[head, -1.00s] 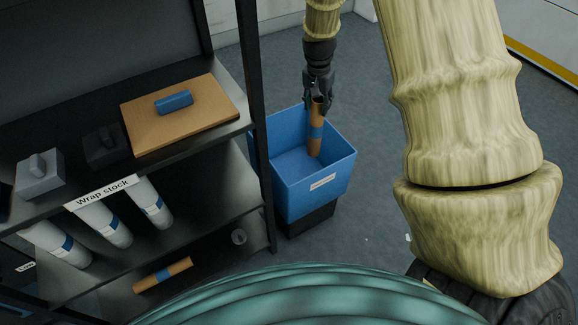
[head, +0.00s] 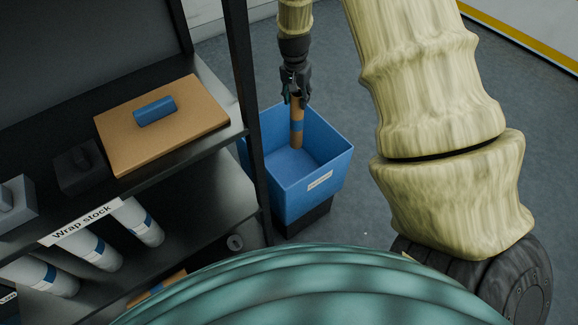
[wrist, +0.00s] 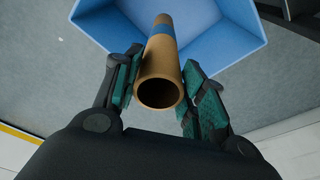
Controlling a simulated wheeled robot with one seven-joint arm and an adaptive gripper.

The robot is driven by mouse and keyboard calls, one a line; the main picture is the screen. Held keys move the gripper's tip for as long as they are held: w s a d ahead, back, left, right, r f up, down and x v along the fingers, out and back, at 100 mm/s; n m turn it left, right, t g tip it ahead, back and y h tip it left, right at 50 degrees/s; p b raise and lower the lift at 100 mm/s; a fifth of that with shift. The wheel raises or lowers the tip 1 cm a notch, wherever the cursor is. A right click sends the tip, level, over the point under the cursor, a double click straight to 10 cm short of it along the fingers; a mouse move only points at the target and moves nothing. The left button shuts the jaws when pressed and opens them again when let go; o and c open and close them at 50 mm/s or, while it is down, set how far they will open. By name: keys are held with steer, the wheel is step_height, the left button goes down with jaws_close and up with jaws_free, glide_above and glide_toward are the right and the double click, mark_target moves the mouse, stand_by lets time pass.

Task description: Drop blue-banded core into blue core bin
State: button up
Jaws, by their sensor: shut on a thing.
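The blue-banded core (head: 297,139) is a brown cardboard tube with a blue band. It hangs nearly upright, with its lower part within the opening of the blue core bin (head: 310,199). My gripper (head: 295,98) is shut on its upper end, above the bin. In the wrist view, the core (wrist: 159,70) lies between my gripper's teal-padded fingers (wrist: 161,60), its open end facing the camera. The blue bin (wrist: 225,30) is beyond it. Whether the core's lower end touches the bin floor, I cannot tell.
A dark shelf rack stands left of the bin, its post (head: 248,120) close beside it. White rolls (head: 140,222) and a partly hidden brown tube (head: 140,298) lie below.

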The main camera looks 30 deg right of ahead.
mark_target(297, 112)
steer(key=shift+f+b, duration=2.95)
steer(key=shift+f, duration=0.65)
steer(key=o, duration=1.4)
steer(key=shift+s, duration=0.1)
steer(key=shift+o, duration=0.2)
steer(key=shift+r, duration=0.15)
steer(key=r, duration=0.4)
steer(key=a+r, duration=0.1)
steer(key=r, duration=0.2)
steer(key=s+r, duration=0.1)
steer(key=r, duration=0.3)
steer(key=shift+a+r, duration=0.2)
steer(key=shift+r, duration=0.1)
steer(key=shift+d, duration=0.1)
